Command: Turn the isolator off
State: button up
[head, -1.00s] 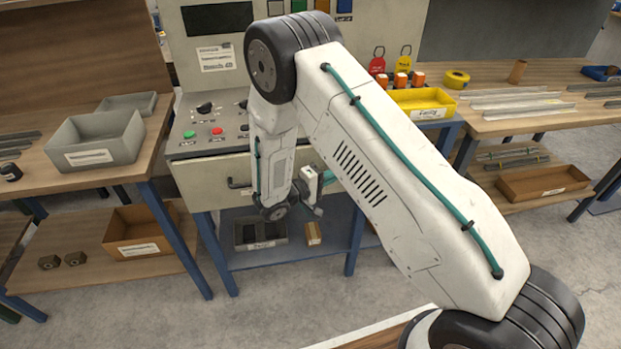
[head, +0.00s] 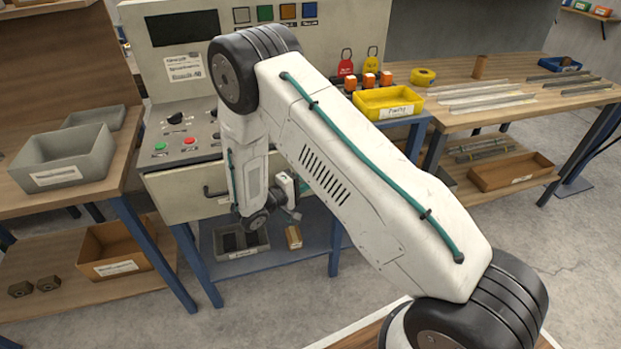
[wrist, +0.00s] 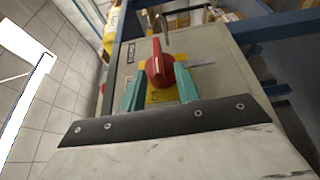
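The isolator's red rotary handle (wrist: 160,68) shows in the wrist view on a yellow plate (wrist: 152,95), mounted on a grey box face (wrist: 205,45). My gripper (wrist: 160,80) is open, with one teal finger on the left of the red handle and one on the right. Gaps show between the fingers and the handle; I cannot tell how deep the fingers reach around it. In the head view my gripper (head: 288,190) is low in front of the control console (head: 185,190), partly hidden by my arm. I cannot make out the isolator there.
The console carries buttons and a dark screen (head: 183,27). A yellow bin (head: 388,102) stands right of it, with red and yellow padlock tags behind. Wooden benches flank the console. A blue frame bar (wrist: 285,25) runs close by on the right in the wrist view.

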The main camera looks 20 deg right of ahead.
jog(key=v, duration=0.7)
jog(key=shift+s+a, duration=0.15)
jog(key=shift+a, duration=0.2)
jog(key=s+d+f+n+g, duration=0.1)
jog(key=s+n+g, duration=0.15)
jog(key=s, duration=0.25)
jog(key=s+d+r+m+y, duration=0.1)
jog(key=s+r+m+y, duration=0.1)
jog(key=s+r+y, duration=0.6)
jog(key=s+d+r+m+y, duration=0.2)
jog(key=s+r+y, duration=0.7)
jog(key=s+r, duration=1)
notch_tip(320, 180, up, 5)
jog(key=shift+s+d+r+m+y, duration=0.1)
jog(key=shift+s+d+m+y, duration=0.25)
jog(key=shift+m, duration=0.4)
